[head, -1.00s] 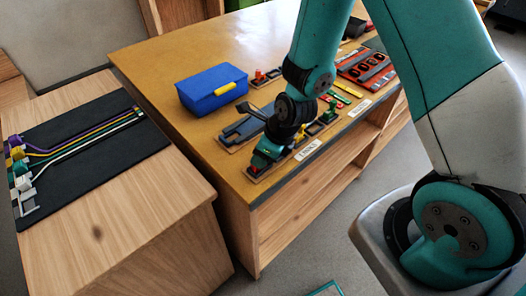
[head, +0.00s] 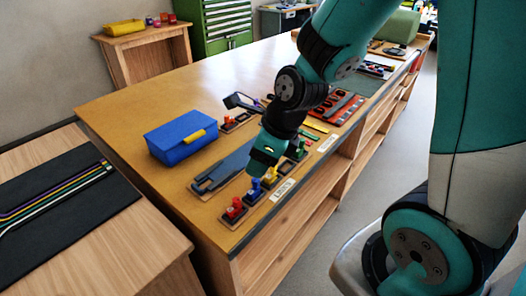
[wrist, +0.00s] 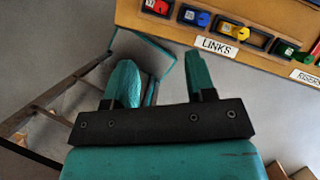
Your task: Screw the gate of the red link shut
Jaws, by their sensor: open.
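The red link (head: 235,209) stands on a small holder at the near left end of a row of coloured links on the wooden bench, behind the LINKS label. It also shows at the top edge of the wrist view (wrist: 158,6), partly cut off. Its gate is too small to read. In the wrist view my gripper (wrist: 160,72) is open, with nothing between its two teal fingers, apart from the link. In the head view my gripper (head: 262,160) is largely hidden by my wrist, to the right of and beyond the red link.
A blue link (head: 253,190) and a yellow link (head: 270,177) stand close beside the red one. A blue box (head: 178,141) with a yellow latch sits behind. The LINKS label (head: 283,189) is on the front edge. A side table (head: 60,215) holds cables.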

